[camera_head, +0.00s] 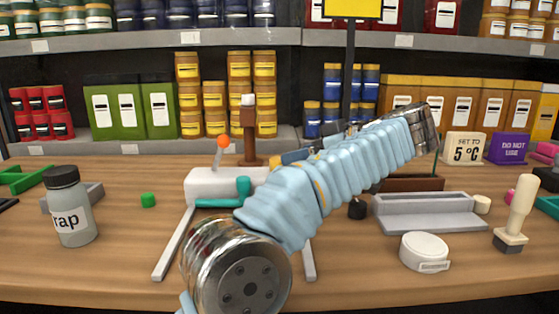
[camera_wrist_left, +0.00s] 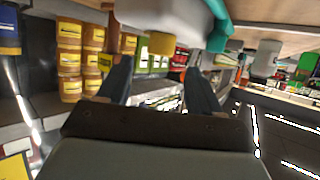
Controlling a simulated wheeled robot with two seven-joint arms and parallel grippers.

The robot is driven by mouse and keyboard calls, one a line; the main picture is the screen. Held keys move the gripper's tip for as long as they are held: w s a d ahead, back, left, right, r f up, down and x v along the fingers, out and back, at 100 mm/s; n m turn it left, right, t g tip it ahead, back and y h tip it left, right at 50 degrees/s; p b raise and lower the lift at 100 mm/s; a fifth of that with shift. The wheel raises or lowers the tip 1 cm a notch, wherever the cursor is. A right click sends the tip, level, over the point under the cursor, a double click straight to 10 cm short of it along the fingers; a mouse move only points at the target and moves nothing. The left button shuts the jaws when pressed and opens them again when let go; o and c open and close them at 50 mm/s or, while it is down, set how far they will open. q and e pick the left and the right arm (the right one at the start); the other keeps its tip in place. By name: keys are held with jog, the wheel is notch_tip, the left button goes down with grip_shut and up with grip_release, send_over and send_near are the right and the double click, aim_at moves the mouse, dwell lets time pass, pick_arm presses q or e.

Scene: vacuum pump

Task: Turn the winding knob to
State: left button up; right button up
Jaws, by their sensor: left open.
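A white vacuum pump body (camera_head: 212,184) with a teal handle (camera_head: 238,192) stands on the table, left of centre, partly hidden by my left arm. An orange ball on a thin stem rises from it. In the left wrist view, the white body (camera_wrist_left: 165,14) is at the top and a short yellowish knob (camera_wrist_left: 162,43) sticks out from it. I take this to be the winding knob. My left gripper (camera_wrist_left: 160,70) is open, with one finger on each side of the picture below the knob. Contact cannot be made out. In the head view, my sleeved arm hides most of the gripper.
A grey jar (camera_head: 70,208) stands at the left. At the right are a grey holder (camera_head: 428,213), a white round piece (camera_head: 424,251) and a cream-handled stamp (camera_head: 516,215). Shelves of jars and boxes line the back. The table's front left is clear.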

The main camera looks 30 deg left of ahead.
aim_at(278, 159)
pick_arm(q)
jog(key=x, duration=0.7)
jog(key=shift+a, duration=0.15)
jog(key=shift+c, duration=0.2)
jog(key=c, duration=0.9)
